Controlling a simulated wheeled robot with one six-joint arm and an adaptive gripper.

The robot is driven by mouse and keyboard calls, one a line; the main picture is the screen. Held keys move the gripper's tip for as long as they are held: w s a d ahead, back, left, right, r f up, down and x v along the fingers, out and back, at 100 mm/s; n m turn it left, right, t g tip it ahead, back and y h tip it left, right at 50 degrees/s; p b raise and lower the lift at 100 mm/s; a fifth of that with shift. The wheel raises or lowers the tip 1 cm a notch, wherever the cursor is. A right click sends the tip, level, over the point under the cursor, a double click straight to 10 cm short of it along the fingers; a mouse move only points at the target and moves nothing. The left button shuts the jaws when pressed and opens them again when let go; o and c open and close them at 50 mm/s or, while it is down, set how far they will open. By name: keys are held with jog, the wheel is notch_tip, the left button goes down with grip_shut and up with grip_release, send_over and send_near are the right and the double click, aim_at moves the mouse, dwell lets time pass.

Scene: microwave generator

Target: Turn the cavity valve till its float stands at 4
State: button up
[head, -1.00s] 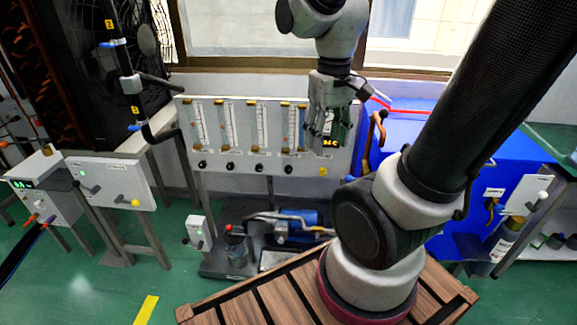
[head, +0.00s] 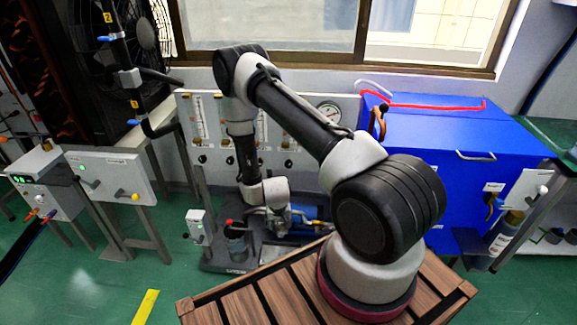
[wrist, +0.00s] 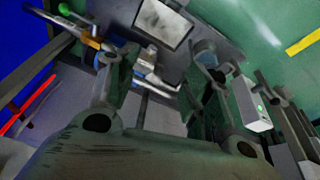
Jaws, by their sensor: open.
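The white flow-meter panel (head: 308,174) stands under the window, with several upright tubes such as the leftmost one (head: 198,118) and a row of black knobs below, such as the leftmost knob (head: 202,159). Labels and float heights are too small to read, so I cannot tell which valve is the cavity one. My arm crosses the panel and hides part of its middle. My gripper (wrist: 165,68) is open and empty in the wrist view, with its fingers apart over the floor equipment.
A pump skid (head: 245,262) sits on the floor below the panel, with a small white switch box (head: 197,226) at its left. A blue cabinet (head: 450,135) stands right. A white valve board (head: 110,172) and a fan (head: 140,45) are left. Green floor is clear at front left.

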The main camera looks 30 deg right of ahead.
jog(key=w+d+f+m+t+h, duration=0.1)
jog(key=w+d+f+t+h, duration=0.15)
jog(key=d+f+t, duration=0.2)
jog(key=m+t+h, duration=0.1)
jog(key=t+h, duration=0.5)
jog(key=t, duration=0.1)
send_near(288, 166)
jog(key=x, duration=0.9)
jog(key=shift+w+d+r, duration=0.1)
jog(key=shift+w+d, duration=0.15)
jog(key=shift+d, duration=0.05)
jog(key=shift+w+d, duration=0.35)
jog(key=shift+w, duration=0.2)
jog(key=c, duration=1)
